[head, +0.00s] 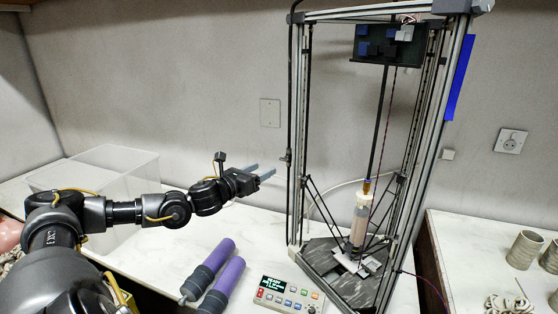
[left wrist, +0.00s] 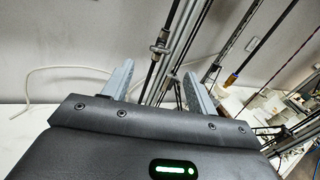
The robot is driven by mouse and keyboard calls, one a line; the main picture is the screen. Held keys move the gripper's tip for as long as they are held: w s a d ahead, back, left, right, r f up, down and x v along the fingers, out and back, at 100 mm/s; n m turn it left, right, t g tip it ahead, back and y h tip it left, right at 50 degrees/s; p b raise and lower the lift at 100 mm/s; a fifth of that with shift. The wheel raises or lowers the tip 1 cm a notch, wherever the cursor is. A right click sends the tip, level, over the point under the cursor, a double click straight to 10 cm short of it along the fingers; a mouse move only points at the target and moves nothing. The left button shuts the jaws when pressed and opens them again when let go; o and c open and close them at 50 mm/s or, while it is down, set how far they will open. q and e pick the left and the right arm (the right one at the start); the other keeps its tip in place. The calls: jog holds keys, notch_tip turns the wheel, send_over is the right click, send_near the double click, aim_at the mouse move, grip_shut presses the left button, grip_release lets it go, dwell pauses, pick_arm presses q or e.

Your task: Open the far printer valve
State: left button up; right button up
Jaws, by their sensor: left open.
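The delta clay printer (head: 297,120) stands on the white table, a tall frame of metal posts. A small valve-like fitting (head: 287,158) sits on the dark pipe at its left post, about mid-height. In the left wrist view a metal fitting (left wrist: 159,47) on a dark pipe shows just beyond the fingertips; its handle position is unclear. My left gripper (head: 266,170) is open and empty, left of the post, its fingers pointing toward the fitting and apart from it. In the left wrist view the two grey fingers (left wrist: 158,70) are spread. My right gripper is not in view.
A clear bin (head: 110,165) stands behind my left arm. Two purple-and-grey cylinders (head: 222,280) and a control box (head: 287,296) lie in front of the printer. A clay tube (head: 361,215) hangs inside the frame. Cups (head: 524,249) stand on the right table.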

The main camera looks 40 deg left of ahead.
aim_at(283, 159)
pick_arm(q)
jog(key=w+p, duration=0.3)
jog(key=w, duration=0.5)
jog(key=shift+w+d+r, duration=0.1)
jog(key=shift+d, duration=0.05)
jog(key=shift+w+p, duration=0.35)
jog(key=shift+w, duration=0.05)
jog(key=c, duration=1)
